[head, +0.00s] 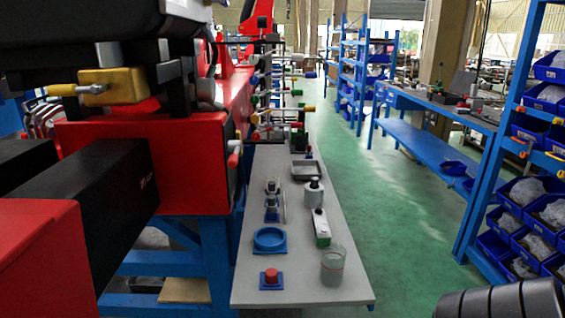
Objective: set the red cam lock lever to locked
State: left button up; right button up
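No part in view can be clearly made out as the red cam lock lever or its setting. Neither of my grippers shows in the head view. A black ribbed part at the bottom right corner may be mine, but I cannot tell.
The long grey bench (300,279) also holds a blue ring (269,239), a glass beaker (332,265), a green-and-white box (321,228), a white jar (314,192) and a grey tray (305,169). Red-and-black machinery (165,170) blocks the left. Green floor (405,230) is clear between bench and right shelves.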

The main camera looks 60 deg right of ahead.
aim_at(235, 154)
jog(key=z, duration=0.4)
jog(key=k, duration=0.9)
jog(key=z, duration=0.4)
jog(key=i, duration=0.8)
jog(key=u, duration=0.35)
jog(key=k, duration=0.7)
jog(key=z, duration=0.7)
jog(key=i, duration=0.55)
jog(key=z, duration=0.05)
